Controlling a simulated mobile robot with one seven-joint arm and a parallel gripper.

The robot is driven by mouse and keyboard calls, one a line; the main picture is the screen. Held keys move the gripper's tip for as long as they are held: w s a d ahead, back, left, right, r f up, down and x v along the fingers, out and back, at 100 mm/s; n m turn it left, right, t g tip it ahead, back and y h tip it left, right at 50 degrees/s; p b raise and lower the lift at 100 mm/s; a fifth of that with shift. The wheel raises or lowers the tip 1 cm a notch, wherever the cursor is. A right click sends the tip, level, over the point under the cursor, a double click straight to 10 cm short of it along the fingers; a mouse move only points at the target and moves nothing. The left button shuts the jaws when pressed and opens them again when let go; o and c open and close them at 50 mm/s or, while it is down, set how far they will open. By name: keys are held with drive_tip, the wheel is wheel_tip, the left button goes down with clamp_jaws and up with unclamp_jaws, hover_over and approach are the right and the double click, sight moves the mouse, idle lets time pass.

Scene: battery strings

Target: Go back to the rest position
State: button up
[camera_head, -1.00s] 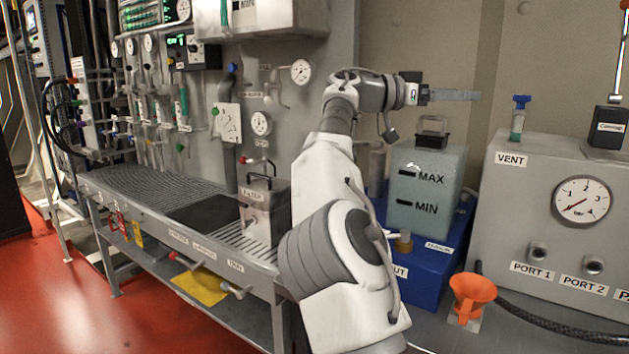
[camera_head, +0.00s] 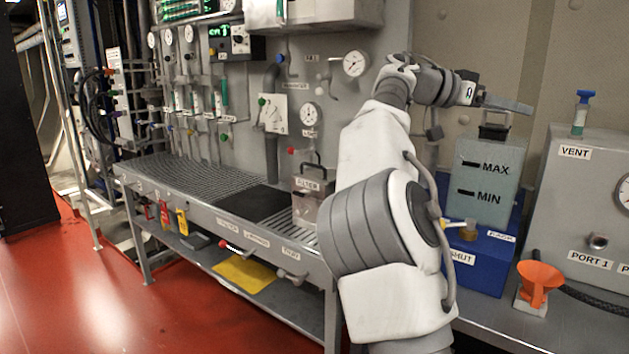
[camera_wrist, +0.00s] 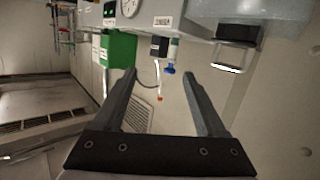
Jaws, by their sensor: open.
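My gripper (camera_head: 508,106) is raised at the upper right in the head view, with the arm stretched up from the bench front. Its fingers show beside the black handle on top of the MIN/MAX tank (camera_head: 483,180); I cannot tell the gap in depth. In the wrist view my gripper (camera_wrist: 160,88) has two fingers spread apart with nothing between them.
The tank stands on a blue base (camera_head: 480,262). An orange funnel (camera_head: 540,282) and the grey VENT box (camera_head: 580,200) are to its right. The FILTER canister (camera_head: 308,198) stands left of my arm. The red floor (camera_head: 150,290) at the left is clear.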

drive_tip(key=s+d+f+n+y, duration=0.2)
drive_tip(key=s+d+f+y, duration=0.35)
drive_tip(key=f, duration=0.25)
drive_tip(key=s+a+f+n+t+y, duration=0.1)
drive_tip(key=s+a+f+n+y, duration=0.25)
drive_tip(key=s+f, duration=0.3)
drive_tip(key=s+a+f+n+t+y, duration=0.25)
drive_tip(key=s+a+f+n, duration=0.35)
drive_tip(key=s+a, duration=0.55)
drive_tip(key=s+a+f+n+t+y, duration=0.1)
drive_tip(key=s+a+f+n+y, duration=0.5)
drive_tip(key=s+a, duration=0.55)
wheel_tip(320, 180, up, 16)
drive_tip(key=w+m+h+p, duration=0.1)
drive_tip(key=h+p, duration=0.1)
drive_tip(key=p, duration=1.4)
drive_tip(key=shift+w+a+p, duration=0.35)
drive_tip(key=shift+a+p, duration=0.05)
drive_tip(key=shift+a, duration=0.05)
